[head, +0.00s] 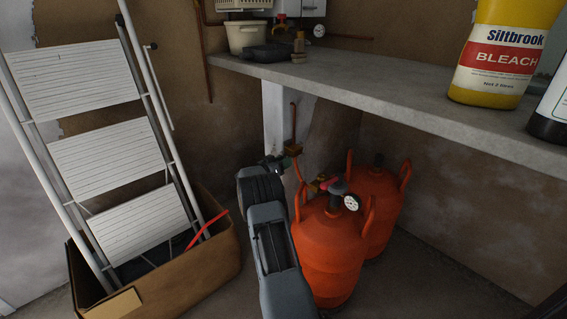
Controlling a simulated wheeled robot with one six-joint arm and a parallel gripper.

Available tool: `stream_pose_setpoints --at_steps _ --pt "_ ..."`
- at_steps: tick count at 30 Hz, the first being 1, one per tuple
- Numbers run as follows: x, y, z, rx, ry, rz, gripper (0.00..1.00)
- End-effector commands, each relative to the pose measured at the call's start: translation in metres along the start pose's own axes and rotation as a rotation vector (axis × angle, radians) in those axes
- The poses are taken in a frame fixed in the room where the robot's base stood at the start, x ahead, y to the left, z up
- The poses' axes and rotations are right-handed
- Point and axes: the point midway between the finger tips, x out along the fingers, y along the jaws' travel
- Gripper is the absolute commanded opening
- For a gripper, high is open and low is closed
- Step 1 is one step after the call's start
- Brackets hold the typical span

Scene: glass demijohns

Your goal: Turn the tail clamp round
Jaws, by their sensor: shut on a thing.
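My dark grey gripper (276,162) is at the end of my arm, in the lower middle of the head view, left of the orange gas cylinders. Its fingertips are small and dark, and they meet a small brass-coloured fitting on a thin orange-brown pipe. The tail clamp (293,149) appears to be this small fitting, and my gripper is shut on it. The fingers hide part of it, so its exact facing cannot be told. The pipe (293,118) rises above the clamp in front of a pale post, and continues below it towards the cylinder valve.
The front orange cylinder (328,255) carries a gauge (351,202) and valve; a second cylinder (385,205) stands behind. A grey shelf (400,88) spans above, with a bleach bottle (505,50). A stepladder (105,150) stands in a cardboard box (190,270) at left.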

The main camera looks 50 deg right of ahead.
Motion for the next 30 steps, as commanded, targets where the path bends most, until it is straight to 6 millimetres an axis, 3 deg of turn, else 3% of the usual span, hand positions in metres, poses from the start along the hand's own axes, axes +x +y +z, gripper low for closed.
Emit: stream_pose_setpoints --at_steps 11,30 --pt "-0.0001 0.0001 0.0001 0.094 0.000 0.001 0.13" --pt "-0.0001 -0.0002 0.0015 0.676 0.000 0.002 0.13"
